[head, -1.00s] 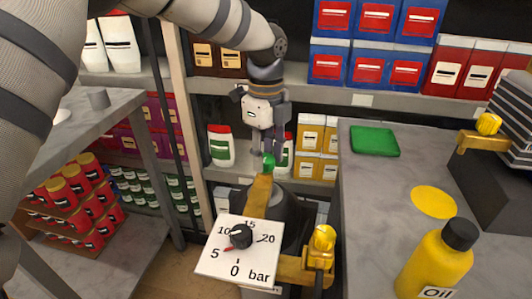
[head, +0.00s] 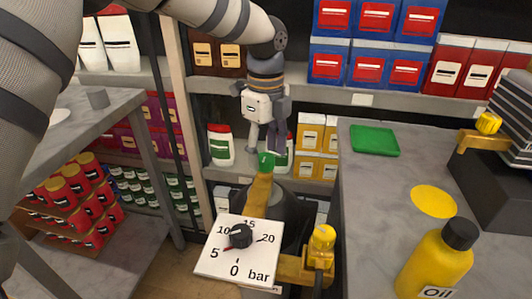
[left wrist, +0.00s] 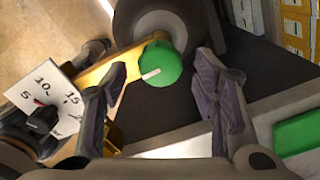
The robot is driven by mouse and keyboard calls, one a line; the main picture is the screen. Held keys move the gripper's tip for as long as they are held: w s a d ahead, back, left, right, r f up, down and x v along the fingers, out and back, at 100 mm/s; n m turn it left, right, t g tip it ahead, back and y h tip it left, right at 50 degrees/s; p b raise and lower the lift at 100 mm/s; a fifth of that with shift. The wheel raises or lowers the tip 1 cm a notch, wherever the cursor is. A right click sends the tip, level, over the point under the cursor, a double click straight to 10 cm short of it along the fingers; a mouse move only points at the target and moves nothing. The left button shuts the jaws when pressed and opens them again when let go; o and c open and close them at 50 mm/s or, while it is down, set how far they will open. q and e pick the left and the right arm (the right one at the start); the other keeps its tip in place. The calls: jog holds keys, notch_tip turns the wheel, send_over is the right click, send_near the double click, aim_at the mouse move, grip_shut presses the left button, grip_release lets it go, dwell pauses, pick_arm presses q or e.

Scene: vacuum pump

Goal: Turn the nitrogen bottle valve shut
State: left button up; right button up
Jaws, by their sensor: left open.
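The green valve knob (head: 266,160) sits at the end of a yellow-brown pipe (head: 258,192) on the dark bottle (head: 290,207). In the left wrist view the knob (left wrist: 160,66) is round, with a white mark. My left gripper (head: 264,147) is open just above the knob. In the wrist view its two purple-padded fingers (left wrist: 162,72) stand on either side of the knob, with a visible gap on the right. Contact on the left side is unclear. The right gripper is not in view.
A white dial (head: 215,262) marked in bar, with a black knob, stands in front of the bottle. A yellow valve (head: 322,240) is beside it. The right table holds a green tray (head: 374,141) and a yellow oil bottle (head: 436,262). Stocked shelves stand behind.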

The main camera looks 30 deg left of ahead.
aim_at(266, 158)
pick_arm(q)
notch_tip(266, 158, up, 11)
dwell(0.5)
